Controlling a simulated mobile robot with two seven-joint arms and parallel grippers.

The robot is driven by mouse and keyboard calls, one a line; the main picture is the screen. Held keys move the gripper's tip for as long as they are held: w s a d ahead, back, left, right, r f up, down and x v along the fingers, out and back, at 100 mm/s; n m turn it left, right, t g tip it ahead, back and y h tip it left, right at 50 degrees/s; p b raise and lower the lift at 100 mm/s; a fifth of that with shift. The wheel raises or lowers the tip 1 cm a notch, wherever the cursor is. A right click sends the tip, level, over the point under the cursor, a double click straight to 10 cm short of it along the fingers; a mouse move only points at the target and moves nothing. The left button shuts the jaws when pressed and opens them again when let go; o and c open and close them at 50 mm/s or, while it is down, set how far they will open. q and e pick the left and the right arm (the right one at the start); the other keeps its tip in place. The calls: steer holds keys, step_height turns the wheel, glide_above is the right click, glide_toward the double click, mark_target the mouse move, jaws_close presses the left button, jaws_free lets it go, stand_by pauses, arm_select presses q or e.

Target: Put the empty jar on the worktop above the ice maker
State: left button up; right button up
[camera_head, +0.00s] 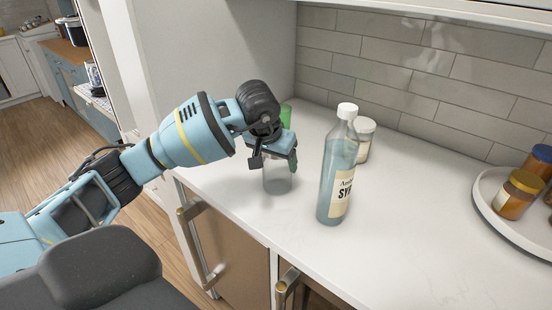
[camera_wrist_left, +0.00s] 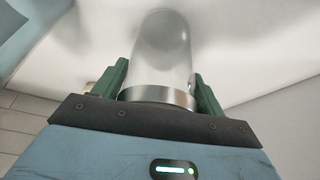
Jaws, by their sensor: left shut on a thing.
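My left gripper (camera_head: 275,161) comes in from the left over the white worktop (camera_head: 238,205). It is shut on the empty jar (camera_head: 277,183), a clear glass with a metal band. In the left wrist view the jar (camera_wrist_left: 163,55) sits between the two green fingers of the left gripper (camera_wrist_left: 160,92), with the band close to the palm. In the head view the jar hangs below the fingers, at or just above the worktop; I cannot tell if it touches. Fronts with bar handles lie below the worktop; I cannot tell which is the ice maker. My right gripper is not in view.
A syrup bottle (camera_head: 337,175) with a white cap stands right of the jar. A white-lidded jar (camera_head: 365,140) is behind it. A green thing (camera_head: 286,115) shows partly behind my gripper. A round tray (camera_head: 507,223) with jars is far right. The front middle worktop is clear.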

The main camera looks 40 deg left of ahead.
arm_select(q)
steer(key=shift+f, duration=0.15)
steer(key=o, duration=1.1)
steer(key=shift+c, duration=0.2)
steer(key=shift+o, duration=0.2)
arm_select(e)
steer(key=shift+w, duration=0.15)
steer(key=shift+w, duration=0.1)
arm_select(q)
steer(key=shift+r, duration=0.4)
steer(key=v, duration=1.1)
steer(key=shift+s+r, duration=0.15)
steer(key=shift+r, duration=0.1)
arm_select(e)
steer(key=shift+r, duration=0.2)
